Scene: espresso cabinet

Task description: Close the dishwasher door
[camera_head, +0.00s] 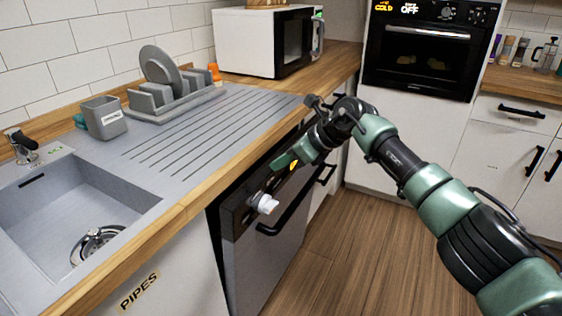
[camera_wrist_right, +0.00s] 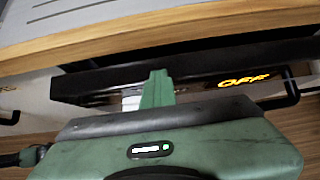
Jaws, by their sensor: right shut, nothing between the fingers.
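The dishwasher door (camera_head: 262,252) is a grey front with a dark control panel and a black bar handle (camera_head: 300,203), under the counter. It stands nearly upright; I cannot tell whether it is fully flush. A white knob (camera_head: 264,204) sits on its panel. My right gripper (camera_head: 281,163) is shut and empty, at the top of the panel just below the counter edge. In the right wrist view its green fingers (camera_wrist_right: 157,82) are together in front of the dark panel, left of the lit "OFF" display (camera_wrist_right: 244,79). Contact is unclear. My left gripper is not in view.
The wooden counter edge (camera_head: 195,205) runs just above the door. A sink (camera_head: 75,205) and a grey dish rack (camera_head: 175,103) with a plate lie to the left. A white microwave (camera_head: 245,42) stands behind. The wooden floor (camera_head: 345,250) before the door is clear.

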